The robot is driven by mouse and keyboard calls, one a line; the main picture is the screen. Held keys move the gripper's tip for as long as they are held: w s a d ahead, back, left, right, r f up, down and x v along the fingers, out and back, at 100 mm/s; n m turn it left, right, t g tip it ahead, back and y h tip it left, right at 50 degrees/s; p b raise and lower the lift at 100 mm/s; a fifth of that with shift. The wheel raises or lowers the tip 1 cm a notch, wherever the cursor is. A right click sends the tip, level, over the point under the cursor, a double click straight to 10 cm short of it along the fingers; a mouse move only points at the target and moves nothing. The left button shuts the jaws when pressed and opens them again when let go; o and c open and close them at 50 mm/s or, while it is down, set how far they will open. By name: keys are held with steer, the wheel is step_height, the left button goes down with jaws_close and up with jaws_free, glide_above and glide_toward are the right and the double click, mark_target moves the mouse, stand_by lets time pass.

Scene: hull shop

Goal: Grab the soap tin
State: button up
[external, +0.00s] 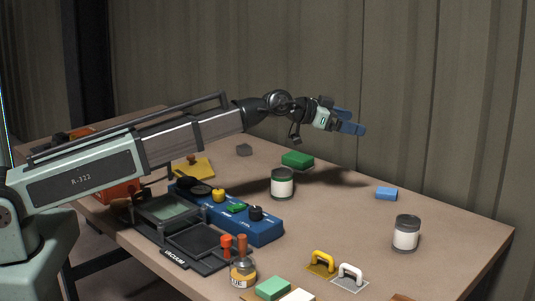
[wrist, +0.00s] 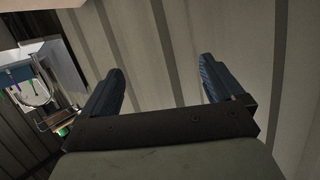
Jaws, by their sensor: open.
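No item is clearly marked as the soap tin, and I cannot tell which one it is. Two dark-lidded tins with white labels stand upright: one near the table's middle (external: 282,184), the other at the right (external: 405,233). Smaller blocks or boxes are a dark green one (external: 297,159), a blue one (external: 386,194) and a light green one (external: 272,288). My gripper (external: 354,121) is raised well above the table's back part, pointing right. Its blue fingers are apart and empty in the wrist view (wrist: 160,68), with only wall panels between them.
A blue case (external: 256,229) with knobs and a black vacuum tray (external: 200,243) fill the table's left middle. Yellow and white handled tools (external: 321,263) and an amber glue bottle (external: 243,274) stand in front. The table's right middle (external: 340,220) is mostly clear. A panelled wall (external: 440,90) rises behind.

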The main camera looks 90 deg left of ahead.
steer(key=s+a+r+g, duration=0.1)
steer(key=a+r+g, duration=0.1)
steer(key=a, duration=0.3)
steer(key=n+g+h, duration=0.3)
steer(key=n+g, duration=0.9)
steer(key=n, duration=0.3)
glide_above(282, 170)
step_height(282, 170, down, 8)
steer(key=shift+w+r, duration=0.1)
steer(key=shift+w, duration=0.05)
steer(key=shift+s+d+n, duration=0.15)
steer(key=shift+s+n, duration=0.05)
steer(key=shift+n, duration=0.7)
step_height(282, 170, down, 9)
steer(key=shift+r, duration=0.2)
steer(key=shift+d+f, duration=0.2)
steer(key=shift+f, duration=2.4)
steer(key=shift+c, duration=0.2)
